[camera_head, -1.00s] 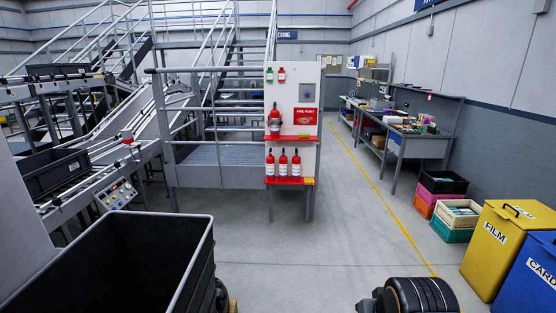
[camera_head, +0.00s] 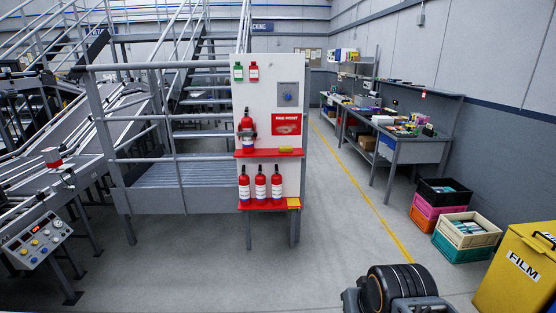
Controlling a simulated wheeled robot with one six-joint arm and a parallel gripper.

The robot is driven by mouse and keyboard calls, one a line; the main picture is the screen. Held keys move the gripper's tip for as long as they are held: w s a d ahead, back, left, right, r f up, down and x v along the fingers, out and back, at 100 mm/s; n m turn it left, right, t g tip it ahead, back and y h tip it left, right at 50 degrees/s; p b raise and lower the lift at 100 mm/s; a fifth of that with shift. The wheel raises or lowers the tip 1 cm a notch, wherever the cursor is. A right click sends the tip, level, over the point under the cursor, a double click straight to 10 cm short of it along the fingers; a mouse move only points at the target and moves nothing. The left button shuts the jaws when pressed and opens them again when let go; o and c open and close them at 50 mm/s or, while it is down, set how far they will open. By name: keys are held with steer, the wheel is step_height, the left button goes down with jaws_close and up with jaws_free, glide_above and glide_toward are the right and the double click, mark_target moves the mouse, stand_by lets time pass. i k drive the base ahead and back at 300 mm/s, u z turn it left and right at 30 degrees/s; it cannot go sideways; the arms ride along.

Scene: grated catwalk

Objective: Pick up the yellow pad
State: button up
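A small yellow item (camera_head: 286,150) lies at the right of the upper red shelf (camera_head: 254,153) on the white fire point board (camera_head: 268,100). A second small yellow item (camera_head: 293,202) sits at the right end of the lower red shelf (camera_head: 258,205). Both are small here, and I cannot tell for sure which is the yellow pad. My gripper is not in view; only a black ribbed part of my own body shows at the bottom.
Red extinguishers (camera_head: 261,184) stand on the shelves beside the yellow items. Grey railings (camera_head: 150,160) and stairs are behind. A workbench (camera_head: 410,145), stacked crates (camera_head: 467,232) and a yellow FILM bin (camera_head: 520,268) line the right. The floor before the board is clear.

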mark_target(281, 148)
steer(key=i, duration=3.15)
steer(key=u, duration=0.9)
steer(key=i, duration=0.5)
steer(key=u, duration=0.05)
